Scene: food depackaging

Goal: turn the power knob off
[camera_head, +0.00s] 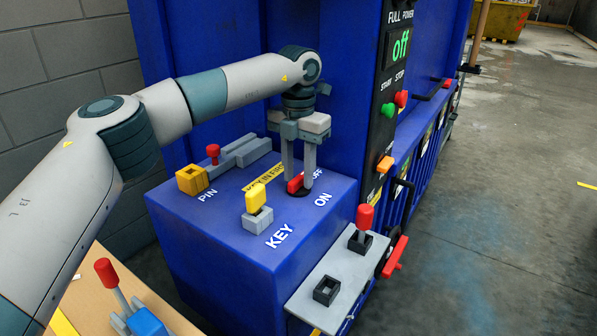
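The red power knob (295,184) sits in a dark round base on top of the blue control box (240,252), between the OFF and ON labels. My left gripper (299,178) points straight down at the knob. Its two grey fingers stand apart with a gap between them, and their tips are down around the knob. The right finger hides part of the knob, so contact with it cannot be told. The display (400,45) on the dark panel reads "off" in green. My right gripper does not show.
On the box are a yellow key (256,197) in a grey block, and a yellow block (192,180) and red-topped pin (213,153) near PIN. A grey plate (328,287) with a red-handled lever (364,218) juts out in front. Open floor lies right.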

